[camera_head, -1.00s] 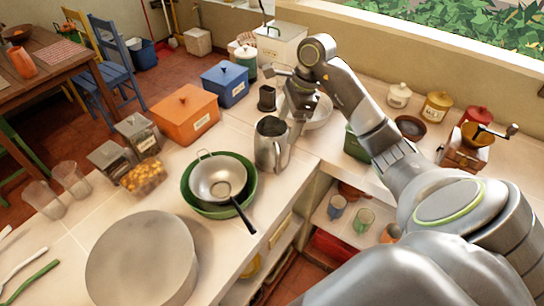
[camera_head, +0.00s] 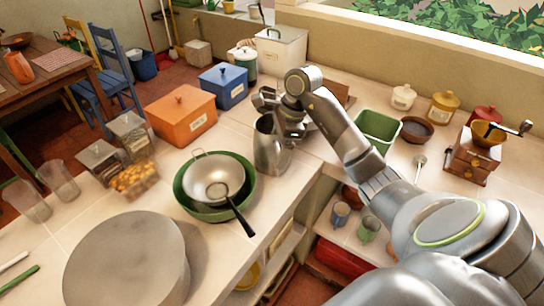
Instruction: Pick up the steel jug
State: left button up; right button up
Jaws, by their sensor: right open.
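The steel jug (camera_head: 270,152) stands upright on the counter near its inner corner, just right of the green bowl. My right gripper (camera_head: 274,112) is at the jug's rim, on its upper right side, and hides part of the rim and the handle side. The gripper is open. I cannot tell whether its fingers touch the jug. My left gripper is not in view.
A green bowl (camera_head: 245,199) holding a metal strainer (camera_head: 214,180) stands close left of the jug. An orange box (camera_head: 181,113) and a blue box (camera_head: 223,87) are behind. A green tub (camera_head: 378,129) stands to the right. A large round grey lid-like object (camera_head: 125,262) fills the front.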

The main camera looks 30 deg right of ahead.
jog(key=shift+f, duration=0.15)
grip_shut()
dwell(0.4)
